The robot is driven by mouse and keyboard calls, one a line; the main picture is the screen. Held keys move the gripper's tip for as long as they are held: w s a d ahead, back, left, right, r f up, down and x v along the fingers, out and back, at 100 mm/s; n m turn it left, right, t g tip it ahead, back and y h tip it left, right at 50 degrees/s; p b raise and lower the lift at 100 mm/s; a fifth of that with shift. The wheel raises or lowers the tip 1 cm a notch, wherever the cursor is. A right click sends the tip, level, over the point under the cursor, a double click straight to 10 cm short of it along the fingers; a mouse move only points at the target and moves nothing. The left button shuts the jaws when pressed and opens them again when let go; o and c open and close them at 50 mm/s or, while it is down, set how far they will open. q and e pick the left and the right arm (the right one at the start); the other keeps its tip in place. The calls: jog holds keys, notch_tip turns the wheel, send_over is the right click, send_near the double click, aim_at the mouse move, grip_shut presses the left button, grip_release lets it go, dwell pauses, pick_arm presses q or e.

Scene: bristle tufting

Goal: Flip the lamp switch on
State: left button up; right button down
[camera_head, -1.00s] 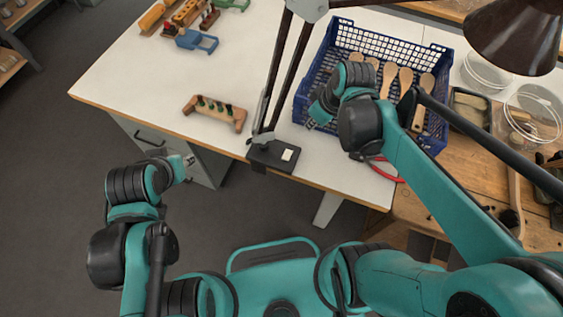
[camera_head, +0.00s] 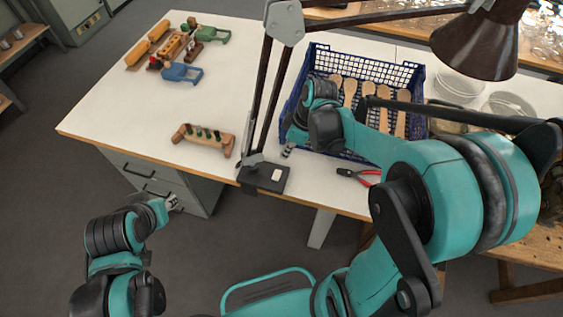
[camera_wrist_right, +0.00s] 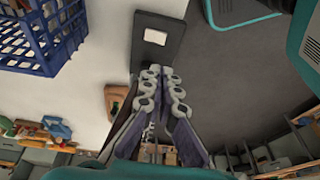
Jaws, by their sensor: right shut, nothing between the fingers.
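The lamp's dark base (camera_head: 251,186) is at the front edge of the white table, with a pale switch (camera_head: 277,175) on top. Its arm rises to a brown shade (camera_head: 478,42) at the upper right; no glow shows. My right gripper (camera_head: 288,151) is shut and empty, behind and slightly right of the base. In the right wrist view, its closed fingers (camera_wrist_right: 164,78) point at the lamp base (camera_wrist_right: 170,52), close to the switch (camera_wrist_right: 155,36); I cannot tell whether they touch the base. My left gripper (camera_head: 173,203) hangs before the table, too small to judge.
A blue crate (camera_head: 389,69) with wooden brushes stands right behind my right gripper. Red-handled pliers (camera_head: 366,176) lie right of the lamp. The table's left middle is clear.

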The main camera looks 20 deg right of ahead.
jog(key=b, duration=0.5)
send_near(275, 178)
jog(key=x, duration=0.5)
jog(key=shift+w+a+f, duration=0.1)
jog(key=shift+w+a, duration=0.1)
jog(key=shift+w, duration=0.1)
jog(key=shift+s+f, duration=0.1)
jog(key=shift+f, duration=0.55)
jog(key=shift+s+a+f+b, duration=0.2)
jog(key=shift+f+b, duration=0.35)
jog(key=shift+b, duration=0.1)
jog(key=shift+r, duration=0.15)
jog(key=shift+w+d, duration=0.1)
